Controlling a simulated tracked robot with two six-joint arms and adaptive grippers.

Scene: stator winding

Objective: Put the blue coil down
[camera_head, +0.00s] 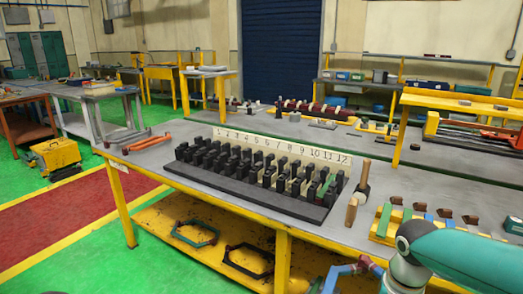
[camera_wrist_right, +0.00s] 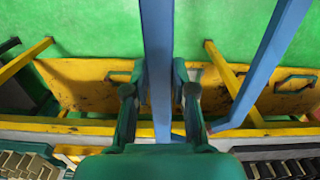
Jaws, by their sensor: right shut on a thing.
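The blue coil shows in the right wrist view (camera_wrist_right: 157,50) as a long straight bar between my fingers, with a second slanted bar to its right. Part of it shows at the bottom edge of the head view (camera_head: 342,273), in front of the workbench. My right gripper (camera_wrist_right: 160,92) is shut on the straight bar. In the head view my right arm comes in at the lower right, and its fingers are not clearly visible. My left gripper is not in view.
The workbench (camera_head: 225,212) carries a numbered rack of black slotted blocks (camera_head: 250,185). A mallet (camera_head: 357,195) lies at its right. Free shelf shows left of these coils.

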